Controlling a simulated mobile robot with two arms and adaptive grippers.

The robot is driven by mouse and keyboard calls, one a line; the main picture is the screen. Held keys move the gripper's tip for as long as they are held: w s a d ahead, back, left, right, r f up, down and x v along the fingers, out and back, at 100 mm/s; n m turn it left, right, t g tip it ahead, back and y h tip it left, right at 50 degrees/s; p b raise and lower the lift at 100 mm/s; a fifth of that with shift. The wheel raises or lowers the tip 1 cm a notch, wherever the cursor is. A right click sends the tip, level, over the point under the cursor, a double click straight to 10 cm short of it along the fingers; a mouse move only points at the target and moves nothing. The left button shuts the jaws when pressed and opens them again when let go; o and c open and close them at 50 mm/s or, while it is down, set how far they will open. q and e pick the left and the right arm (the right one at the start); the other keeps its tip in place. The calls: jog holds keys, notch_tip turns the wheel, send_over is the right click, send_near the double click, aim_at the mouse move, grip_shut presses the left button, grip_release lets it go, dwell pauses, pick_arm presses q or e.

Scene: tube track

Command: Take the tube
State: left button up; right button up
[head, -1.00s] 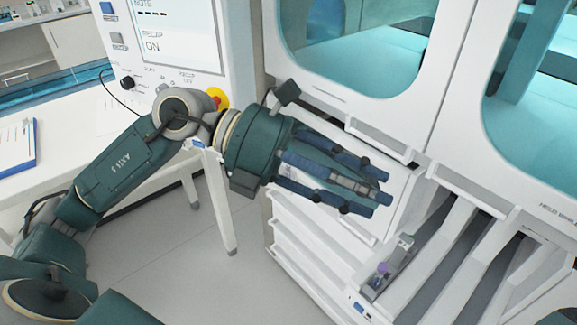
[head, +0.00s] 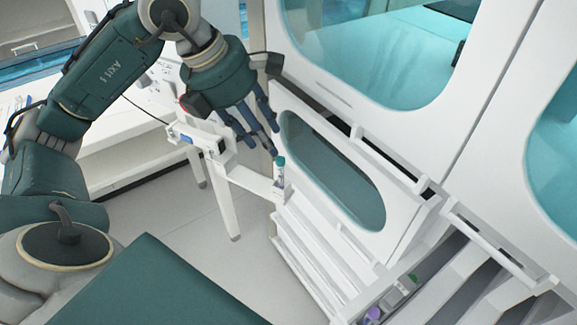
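A small tube with a teal cap (head: 280,163) stands roughly upright at the end of a white track arm (head: 248,180), beside the white cabinet. My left gripper (head: 262,143) points down and to the right, with its fingertips just above and left of the cap. Its dark blue fingers are spread, with nothing visible between them. From this angle I cannot tell whether a fingertip touches the cap. My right gripper is not in view.
A white cabinet with an oval window (head: 335,175) stands right of the tube. Slanted channels at the lower right hold a purple-capped tube (head: 372,315) and a green-capped piece (head: 412,280). A white desk (head: 120,152) is behind my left arm. Open floor shows below it.

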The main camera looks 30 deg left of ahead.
aim_at(279, 159)
pick_arm(q)
jog(key=f, duration=0.1)
jog(key=d+f, duration=0.1)
jog(key=f, duration=0.1)
jog(key=shift+w, duration=0.15)
jog(key=shift+w+f, duration=0.2)
jog(key=shift+f, duration=0.1)
jog(key=x, duration=0.2)
jog(key=p+x, duration=0.1)
jog(key=x, duration=0.1)
jog(key=shift+w+d+f, duration=0.1)
jog(key=shift+d, duration=0.2)
jog(key=shift+w+f+p, duration=0.15)
jog(key=shift+f+p, duration=0.1)
jog(key=shift+p, duration=0.05)
jog(key=shift+c, duration=0.8)
jog(key=c, duration=0.7)
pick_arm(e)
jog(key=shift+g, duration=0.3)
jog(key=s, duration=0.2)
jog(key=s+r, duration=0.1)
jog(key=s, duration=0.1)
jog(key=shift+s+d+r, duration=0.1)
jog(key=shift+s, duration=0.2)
